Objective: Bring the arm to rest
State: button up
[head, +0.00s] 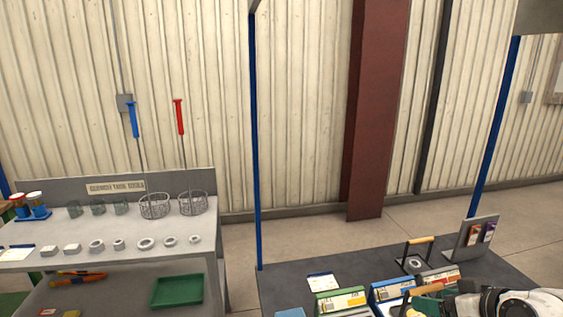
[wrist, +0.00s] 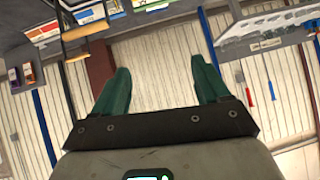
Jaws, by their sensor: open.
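My gripper (wrist: 160,88) shows in the wrist view with its two green fingers spread wide apart. Nothing is between the fingers; only the wall and floor show beyond them. In the head view part of my arm (head: 500,302) is at the bottom right corner, over the dark table, and the fingers are not clearly visible there. The wrist view is upside down, with the tables along its top edge.
The dark table (head: 290,285) holds boxes, a wooden-handled holder (head: 418,262) and a card stand (head: 474,238). Left is a grey bench (head: 190,258) with metal rings, wire baskets (head: 192,204) and a green tray (head: 177,290). A blue post (head: 254,140) rises at the dark table's edge.

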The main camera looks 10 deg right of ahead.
jog(key=s+a+f+m+g, duration=0.1)
jog(key=s+a+f+g, duration=0.25)
jog(key=s+f, duration=0.4)
jog(key=s+a+f+g, duration=0.2)
jog(key=s+a+f, duration=0.3)
jog(key=s+f, duration=0.3)
jog(key=s+a+f+g+h, duration=0.1)
jog(key=s+f+g, duration=0.1)
jog(key=s+f, duration=0.2)
jog(key=s+f+g+h, duration=0.1)
jog(key=s+f, duration=0.2)
jog(key=s, duration=0.7)
jog(key=shift+a+f+g, duration=0.35)
jog(key=shift+f, duration=0.05)
